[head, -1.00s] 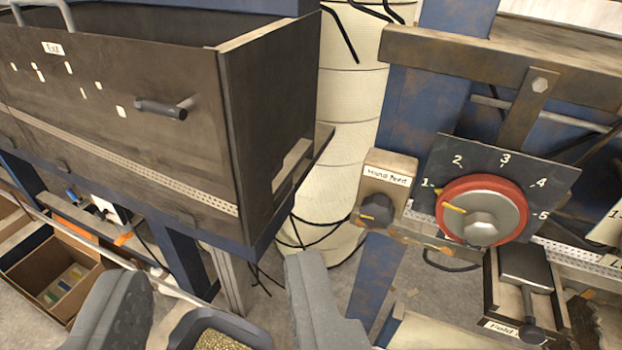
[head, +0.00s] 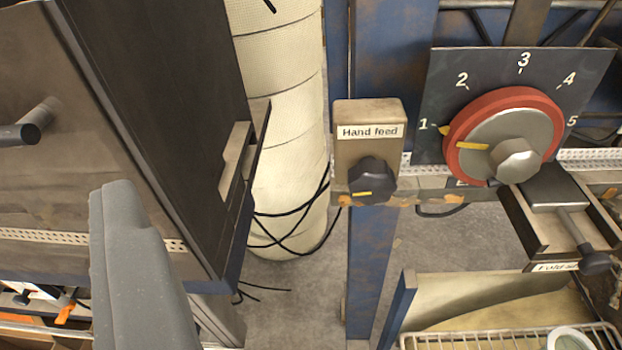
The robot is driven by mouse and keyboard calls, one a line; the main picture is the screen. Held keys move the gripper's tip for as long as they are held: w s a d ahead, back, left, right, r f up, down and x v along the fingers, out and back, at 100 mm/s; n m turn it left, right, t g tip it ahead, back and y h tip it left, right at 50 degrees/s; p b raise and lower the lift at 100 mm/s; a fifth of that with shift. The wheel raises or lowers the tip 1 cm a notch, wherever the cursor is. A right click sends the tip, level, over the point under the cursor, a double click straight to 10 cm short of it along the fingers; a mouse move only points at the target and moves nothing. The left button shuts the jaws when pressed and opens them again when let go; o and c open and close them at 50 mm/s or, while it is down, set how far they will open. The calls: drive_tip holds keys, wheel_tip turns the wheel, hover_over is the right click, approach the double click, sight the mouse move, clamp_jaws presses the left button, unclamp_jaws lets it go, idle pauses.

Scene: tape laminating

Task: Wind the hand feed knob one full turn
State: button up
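The hand feed knob (head: 374,176) is a small dark lobed knob with a yellow pointer mark aimed left. It sits on a tan box (head: 349,112) labelled "Hand feed", in the middle of the view. One grey finger of my gripper (head: 140,265) shows at the lower left; the other finger is out of frame. Nothing lies against the visible finger's left side, so my gripper is open, with nothing seen in it. The finger is well left of the knob in the picture and apart from it.
Right of the knob is a red-rimmed dial (head: 505,135) on a dark plate numbered 1 to 5, its yellow mark near 1. Below it is a black lever (head: 570,225) in a holder. A dark cabinet (head: 165,110) fills the left. A wire rack (head: 430,342) is at the bottom right.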

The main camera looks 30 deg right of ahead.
drive_tip(key=w+d+f+m+h+p, duration=0.2)
drive_tip(key=w+f, duration=0.2)
drive_tip(key=f, duration=0.1)
drive_tip(key=m+g+h+p, duration=0.2)
drive_tip(key=m+h+p, duration=0.25)
drive_tip(key=h, duration=0.45)
approach(373, 196)
drive_tip(key=shift+n, duration=0.35)
drive_tip(key=p+x, duration=0.2)
drive_tip(key=x, duration=0.9)
drive_tip(key=shift+r, duration=0.1)
drive_tip(key=shift+c, duration=0.3)
drive_tip(key=c, duration=0.6)
drive_tip(key=shift+d, duration=0.1)
drive_tip(key=shift+c, duration=0.2)
